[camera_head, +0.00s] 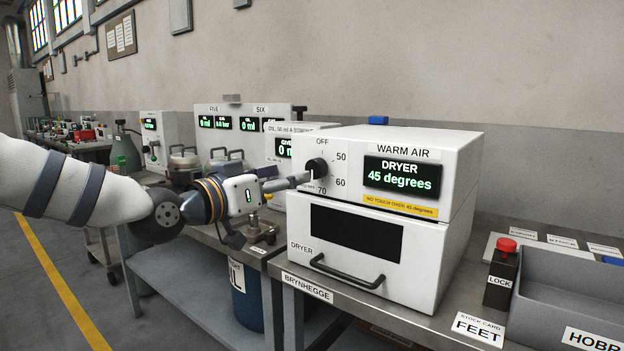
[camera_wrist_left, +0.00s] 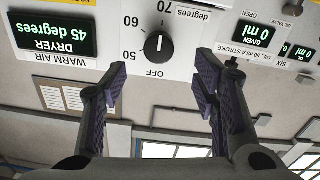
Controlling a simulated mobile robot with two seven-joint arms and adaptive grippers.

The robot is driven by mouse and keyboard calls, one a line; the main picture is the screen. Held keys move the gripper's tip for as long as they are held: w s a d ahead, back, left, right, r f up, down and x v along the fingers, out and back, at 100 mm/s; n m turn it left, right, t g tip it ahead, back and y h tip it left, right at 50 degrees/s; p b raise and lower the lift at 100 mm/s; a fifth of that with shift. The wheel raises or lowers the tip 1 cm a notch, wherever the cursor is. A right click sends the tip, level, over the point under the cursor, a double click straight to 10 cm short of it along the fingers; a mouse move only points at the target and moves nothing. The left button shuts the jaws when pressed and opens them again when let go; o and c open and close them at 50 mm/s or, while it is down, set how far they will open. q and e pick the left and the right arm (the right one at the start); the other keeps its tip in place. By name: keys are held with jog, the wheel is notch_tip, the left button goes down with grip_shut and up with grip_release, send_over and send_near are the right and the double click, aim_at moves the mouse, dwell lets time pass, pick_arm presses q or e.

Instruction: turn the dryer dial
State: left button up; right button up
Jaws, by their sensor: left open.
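The dryer (camera_head: 375,260) is a white box on the bench with a green display (camera_head: 402,174) reading 45 degrees. Its black round dial (camera_head: 316,167) sits left of the display, with OFF, 50, 60 and 70 printed around it. In the left wrist view, which is upside down, the dial (camera_wrist_left: 159,46) shows a white mark running roughly up and down. My left gripper (camera_head: 303,180) is at the dial in the head view. In the wrist view its fingers (camera_wrist_left: 161,80) are spread wide, one to each side below the dial, with nothing between them. My right gripper is not in view.
A yellow label (camera_head: 400,206) under the display says no touch over 45 degrees. A door handle (camera_head: 346,275) sticks out below. A red-topped lock post (camera_head: 502,272) and a grey bin (camera_head: 570,290) stand right. Oil dispensers (camera_head: 240,120) stand behind my left arm.

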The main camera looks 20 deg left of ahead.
aim_at(313, 171)
pick_arm(q)
jog(key=b+x, duration=0.1)
jog(key=x, duration=0.7)
jog(key=shift+d+f, duration=0.15)
jog(key=shift+s, duration=0.1)
jog(key=c, duration=1.2)
